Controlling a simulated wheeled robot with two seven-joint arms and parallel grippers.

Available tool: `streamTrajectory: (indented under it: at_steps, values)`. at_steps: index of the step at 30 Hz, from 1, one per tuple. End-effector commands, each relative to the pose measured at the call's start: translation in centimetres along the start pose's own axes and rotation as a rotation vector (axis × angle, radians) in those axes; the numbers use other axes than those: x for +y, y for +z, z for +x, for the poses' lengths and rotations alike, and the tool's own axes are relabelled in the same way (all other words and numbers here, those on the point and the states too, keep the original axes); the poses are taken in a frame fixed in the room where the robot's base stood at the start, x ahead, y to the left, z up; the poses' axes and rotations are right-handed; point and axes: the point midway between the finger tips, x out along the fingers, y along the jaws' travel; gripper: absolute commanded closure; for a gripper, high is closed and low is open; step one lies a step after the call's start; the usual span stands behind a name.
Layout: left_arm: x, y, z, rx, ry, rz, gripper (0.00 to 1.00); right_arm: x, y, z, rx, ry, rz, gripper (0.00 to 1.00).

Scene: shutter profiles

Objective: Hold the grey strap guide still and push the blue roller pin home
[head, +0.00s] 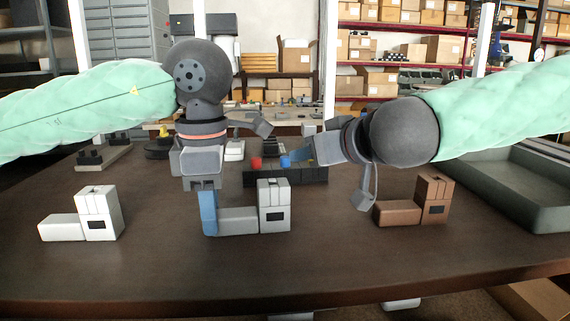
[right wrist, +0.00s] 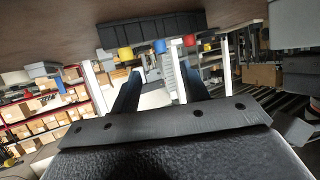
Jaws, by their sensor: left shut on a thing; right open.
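The grey strap guide (head: 238,221) stands on the table in the middle of the head view, a low block with an upright block at its right end. My left gripper (head: 208,213) points down, shut on the low block's left end. The blue roller pin (head: 285,161) stands in a black rack (head: 288,176) behind the guide. In the right wrist view the blue pin (right wrist: 160,46) lies beyond and between my right gripper's fingers (right wrist: 159,74), which are open and empty. In the head view my right gripper (head: 300,154) is close to the blue pin; contact cannot be told.
A red pin (head: 256,163) stands in the same rack; a yellow pin (right wrist: 125,53) shows in the right wrist view. A white guide (head: 97,213) stands at the left, a brown one (head: 433,198) at the right. A grey tray (head: 520,195) lies at far right. The front table strip is clear.

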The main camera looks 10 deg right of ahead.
Motion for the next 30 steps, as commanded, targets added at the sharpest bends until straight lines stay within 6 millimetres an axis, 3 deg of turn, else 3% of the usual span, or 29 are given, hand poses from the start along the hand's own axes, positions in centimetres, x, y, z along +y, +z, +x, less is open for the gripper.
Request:
streamTrajectory:
  at_steps: [4,14,24,30]
  values:
    - [0.0,0.0,0.0,0.000,0.000,0.000,0.91,0.0,0.0,1.6,-0.001,0.000,0.000,0.55]
    - [0.0,0.0,0.0,0.000,0.000,0.000,0.91,0.0,0.0,3.1,-0.001,-0.001,0.000,0.55]
    - [0.0,0.0,0.0,0.000,0.000,0.000,0.91,-0.1,-0.1,6.8,-0.002,-0.001,-0.001,0.55]
    - [0.0,0.0,0.0,0.000,0.000,0.000,0.91,-0.1,-0.2,7.7,0.001,-0.001,-0.001,0.55]
